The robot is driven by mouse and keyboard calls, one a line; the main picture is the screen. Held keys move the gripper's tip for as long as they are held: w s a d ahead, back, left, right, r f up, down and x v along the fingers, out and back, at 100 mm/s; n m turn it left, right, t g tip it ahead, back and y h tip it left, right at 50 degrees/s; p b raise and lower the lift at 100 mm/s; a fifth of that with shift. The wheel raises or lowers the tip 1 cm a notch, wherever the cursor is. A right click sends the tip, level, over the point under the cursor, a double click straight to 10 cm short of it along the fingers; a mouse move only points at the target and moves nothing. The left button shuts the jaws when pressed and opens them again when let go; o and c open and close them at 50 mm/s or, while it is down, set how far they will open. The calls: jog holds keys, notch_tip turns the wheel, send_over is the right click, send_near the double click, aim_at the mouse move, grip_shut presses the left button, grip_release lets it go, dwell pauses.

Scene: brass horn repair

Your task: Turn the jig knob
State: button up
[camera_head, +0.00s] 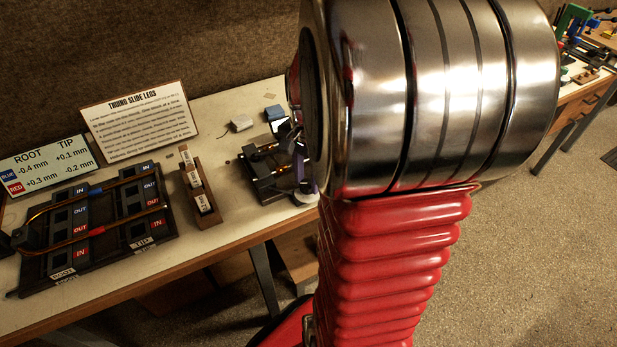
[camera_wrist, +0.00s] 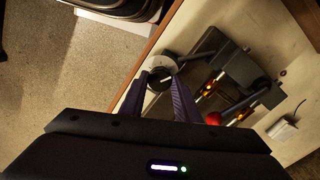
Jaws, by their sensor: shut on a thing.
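The jig (camera_head: 264,174) is a dark block with brass-coloured parts on the bench, left of my arm in the head view. The dark jig also shows in the wrist view (camera_wrist: 214,45). Its knob (camera_wrist: 160,78) is a round dark knob with a white mark, on a pale round base. My gripper (camera_wrist: 161,84) has two purple-grey fingers that reach down to the knob, one on each side, and is shut on it. In the head view my arm hides most of the gripper and the knob.
A dark slide rack (camera_head: 150,238) with IN and OUT labels lies at the left of the bench. A wooden label holder (camera_head: 208,217) stands between rack and jig. An instruction card (camera_head: 138,122) and a value sign (camera_head: 48,168) stand behind. A red ball (camera_wrist: 212,118) is beside the jig.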

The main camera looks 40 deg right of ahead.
aim_at(307, 183)
jog(key=o, duration=1)
jog(key=shift+o, duration=0.2)
jog(key=shift+r, duration=0.1)
notch_tip(307, 183, up, 14)
jog(key=shift+f, duration=0.2)
jog(key=s+a+n+t, duration=0.2)
jog(key=a+n, duration=0.6)
jog(key=a, duration=0.3)
jog(key=s+a+n+t, duration=0.2)
jog(key=a+n+t, duration=0.1)
jog(key=a+n, duration=0.5)
jog(key=a, duration=0.3)
jog(key=shift+a+f+t, duration=0.3)
jog(key=shift+a+f, duration=0.05)
jog(key=shift+a, duration=0.05)
